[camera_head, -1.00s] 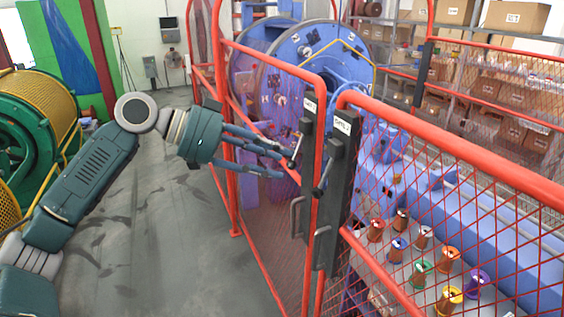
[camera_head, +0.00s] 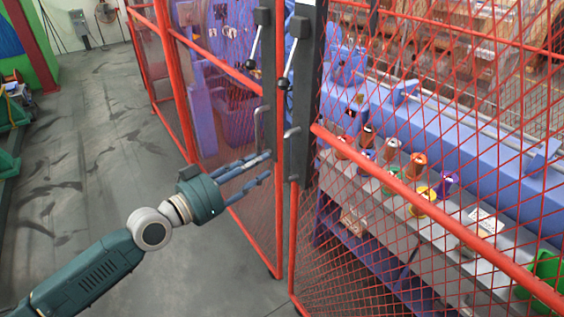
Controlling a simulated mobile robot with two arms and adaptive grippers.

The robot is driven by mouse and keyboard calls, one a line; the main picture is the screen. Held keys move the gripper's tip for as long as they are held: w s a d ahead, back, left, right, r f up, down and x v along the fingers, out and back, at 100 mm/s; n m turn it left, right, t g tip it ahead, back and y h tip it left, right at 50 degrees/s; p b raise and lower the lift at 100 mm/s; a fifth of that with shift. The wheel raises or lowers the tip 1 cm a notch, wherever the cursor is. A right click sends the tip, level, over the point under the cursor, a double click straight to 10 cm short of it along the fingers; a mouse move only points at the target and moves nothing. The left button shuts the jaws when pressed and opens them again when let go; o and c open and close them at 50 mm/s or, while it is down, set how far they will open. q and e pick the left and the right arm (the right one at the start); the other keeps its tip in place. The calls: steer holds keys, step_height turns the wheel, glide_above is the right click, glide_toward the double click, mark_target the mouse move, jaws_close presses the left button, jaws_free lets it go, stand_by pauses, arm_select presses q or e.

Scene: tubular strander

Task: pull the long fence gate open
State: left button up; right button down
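Two red mesh fence gate panels meet near the middle: the left panel (camera_head: 283,230) and the right panel (camera_head: 420,190). I cannot tell which is the long gate. Each has a dark upright plate with a grey pull handle, the left handle (camera_head: 262,126) and the right handle (camera_head: 291,148). Above them are two latch levers with black knobs, left (camera_head: 250,64) and right (camera_head: 284,84). My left gripper (camera_head: 268,166) is open and empty, its fingertips just below the handles, close to the plates; contact is unclear. My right gripper is out of view.
Behind the right panel, several coloured spools (camera_head: 418,165) stand on a grey bench beside a long blue machine bed (camera_head: 450,130). The grey floor (camera_head: 110,160) at left is clear. More red fence (camera_head: 170,70) runs toward the back.

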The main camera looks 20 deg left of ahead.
mark_target(286, 149)
arm_select(q)
steer(key=p+x, duration=0.2)
steer(key=x, duration=0.7)
steer(key=shift+w+d+p, duration=0.1)
steer(key=shift+w+p, duration=0.25)
steer(key=shift+p, duration=0.05)
steer(key=shift+w+d, duration=0.3)
steer(key=shift+w, duration=0.25)
jaws_close()
